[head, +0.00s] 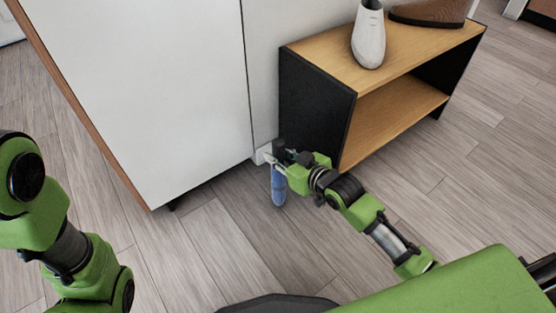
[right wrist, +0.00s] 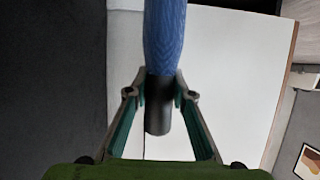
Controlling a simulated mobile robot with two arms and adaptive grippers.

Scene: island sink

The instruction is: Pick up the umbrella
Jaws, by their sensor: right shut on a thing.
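The umbrella is blue with a black handle. In the head view the blue part (head: 278,188) hangs down above the floor, beside the black side of the low shelf, with the black end up. My right gripper (head: 276,160) is shut on the umbrella at its black handle. In the right wrist view the blue part of the umbrella (right wrist: 164,38) runs up out of the picture, and the fingers of my right gripper (right wrist: 159,88) press on both sides of the black handle. My left arm shows at the left of the head view, but its gripper is out of view.
A low wooden shelf (head: 398,62) with black sides stands just behind and right of the gripper. A white vase (head: 369,38) and a brown object (head: 428,13) stand on it. A large white cabinet (head: 150,85) is on the left. The wooden floor (head: 205,240) in front is clear.

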